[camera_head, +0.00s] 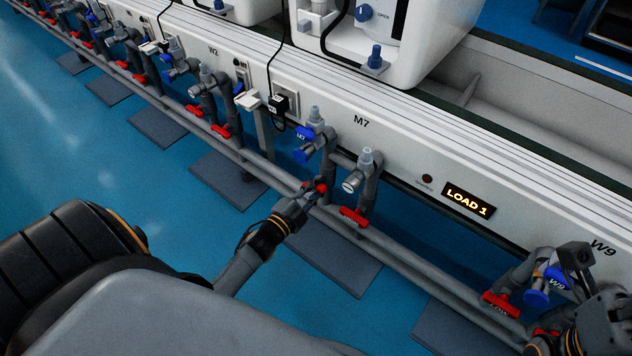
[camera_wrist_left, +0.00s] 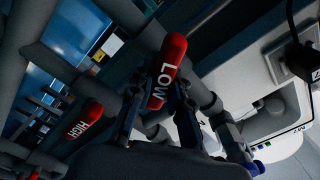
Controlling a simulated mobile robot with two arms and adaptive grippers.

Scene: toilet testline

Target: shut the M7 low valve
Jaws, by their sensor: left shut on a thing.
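The M7 low valve's red handle (camera_head: 321,187) is on the lower pipework under the M7 label, partly hidden by my left gripper (camera_head: 312,191). In the left wrist view the handle (camera_wrist_left: 166,70) reads LOW and sits between the fingers of my left gripper (camera_wrist_left: 158,105), which is shut on it. A second red handle (camera_head: 354,217), to the right under M7, is free; in the wrist view a handle (camera_wrist_left: 85,121) reads HIGH. My right gripper (camera_head: 560,340) is at the lower right by the W9 valves; its fingers are not clear.
Blue M7 knobs (camera_head: 307,133) and grey pipes stand just above the handles. A long grey pipe (camera_head: 405,262) runs along the bench front. The white bench face (camera_head: 400,150) is behind. W9 red handle (camera_head: 501,304) is near my right arm. Blue floor (camera_head: 90,150) is open at left.

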